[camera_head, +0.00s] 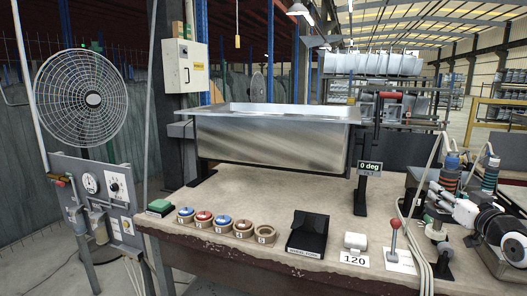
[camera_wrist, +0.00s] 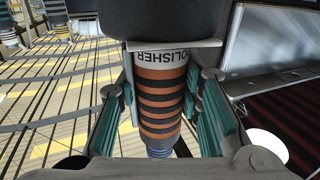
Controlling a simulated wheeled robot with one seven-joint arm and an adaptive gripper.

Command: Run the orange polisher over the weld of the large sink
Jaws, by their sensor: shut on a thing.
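My gripper (camera_wrist: 158,112) has teal-lined fingers on both sides of the orange polisher (camera_wrist: 160,90) in the wrist view. It is shut on the polisher's orange-and-black banded body, and part of the word "POLISHER" shows near a dark head. The polisher's working face is hidden.
Hosed tools (camera_head: 450,173) crowd the right. Bare bench lies before the sink.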

